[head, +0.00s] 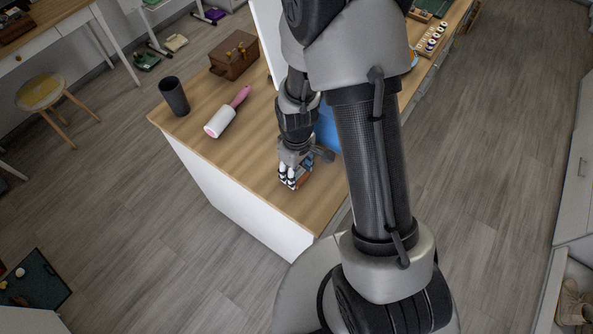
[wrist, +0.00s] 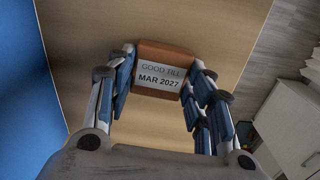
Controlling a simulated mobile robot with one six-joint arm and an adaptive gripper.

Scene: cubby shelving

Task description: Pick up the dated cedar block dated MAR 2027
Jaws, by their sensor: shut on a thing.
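The cedar block (wrist: 164,57) is reddish brown with a pale label reading "GOOD TILL MAR 2027". In the wrist view it sits between the two fingers of my gripper (wrist: 158,82), which is shut on it. In the head view my gripper (head: 292,178) is low over the near end of the wooden counter (head: 255,160). The block is mostly hidden by the fingers there, and I cannot tell whether it touches the counter.
A lint roller (head: 221,121) with a pink handle, a dark cup (head: 174,97) and a brown box (head: 235,55) stand on the counter to the left. A blue thing (head: 327,128) is partly hidden behind my arm. The counter's near edge is close to my gripper.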

